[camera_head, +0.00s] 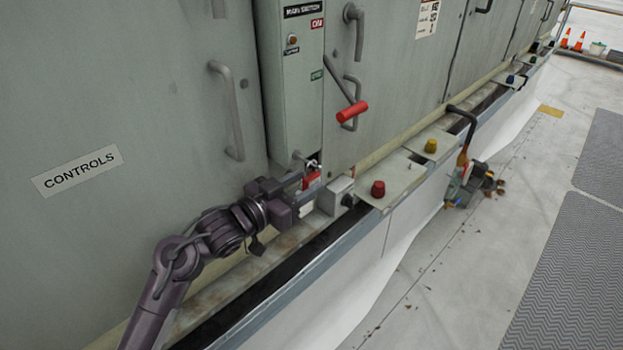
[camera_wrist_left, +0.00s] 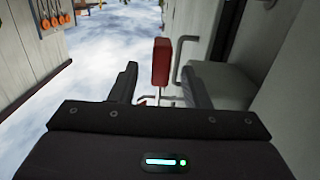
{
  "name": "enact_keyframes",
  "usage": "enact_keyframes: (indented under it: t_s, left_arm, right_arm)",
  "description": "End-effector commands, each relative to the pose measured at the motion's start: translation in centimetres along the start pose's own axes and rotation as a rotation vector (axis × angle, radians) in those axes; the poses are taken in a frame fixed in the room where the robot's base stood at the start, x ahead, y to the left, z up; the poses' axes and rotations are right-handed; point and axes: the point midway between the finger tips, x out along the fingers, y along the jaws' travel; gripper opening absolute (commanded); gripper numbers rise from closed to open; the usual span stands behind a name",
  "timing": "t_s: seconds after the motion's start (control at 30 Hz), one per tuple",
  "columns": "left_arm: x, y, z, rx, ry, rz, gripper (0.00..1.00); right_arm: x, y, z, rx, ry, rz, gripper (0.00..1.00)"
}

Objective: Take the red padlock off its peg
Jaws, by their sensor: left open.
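The red padlock (camera_head: 312,180) hangs at the lower edge of the narrow main switch box (camera_head: 294,80), below a small metal peg or hasp. My left gripper (camera_head: 306,186) is open, with its fingers reaching to the padlock from the left. The fingers partly hide the padlock, and I cannot tell whether they touch it. In the left wrist view the open gripper (camera_wrist_left: 160,90) shows both fingers apart. A small red patch (camera_wrist_left: 142,102) shows low between them; I cannot tell if it is the padlock. My right gripper is not in view.
A lever with a red grip (camera_head: 352,111) sticks out right of the switch box; what looks like this grip (camera_wrist_left: 161,62) shows in the left wrist view. A grey box (camera_head: 336,194) stands right of the gripper. Red (camera_head: 378,188) and yellow (camera_head: 431,145) knobs stand on the ledge.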

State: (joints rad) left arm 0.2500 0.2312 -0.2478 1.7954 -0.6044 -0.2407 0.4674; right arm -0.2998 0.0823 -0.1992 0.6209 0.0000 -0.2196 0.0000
Motion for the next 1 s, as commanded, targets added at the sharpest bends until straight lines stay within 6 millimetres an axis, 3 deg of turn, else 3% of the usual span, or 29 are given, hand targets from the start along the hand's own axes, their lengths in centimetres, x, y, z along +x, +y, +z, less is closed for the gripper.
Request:
enact_keyframes:
  t_s: [0.2,0.47,0.77,1.0]
  left_arm:
    - [2.6,0.0,-0.1,-0.001,0.000,-0.001,0.43]
    - [2.8,0.0,0.0,0.001,0.000,-0.001,0.41]
    - [2.8,0.0,0.0,0.001,-0.001,-0.001,0.02]
    - [2.8,0.0,0.0,0.001,0.000,-0.002,0.00]
  right_arm:
    - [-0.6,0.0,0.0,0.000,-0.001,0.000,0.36]
    - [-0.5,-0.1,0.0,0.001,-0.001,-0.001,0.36]
    - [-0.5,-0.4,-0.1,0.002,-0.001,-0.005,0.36]
    - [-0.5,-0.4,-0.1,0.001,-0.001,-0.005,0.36]
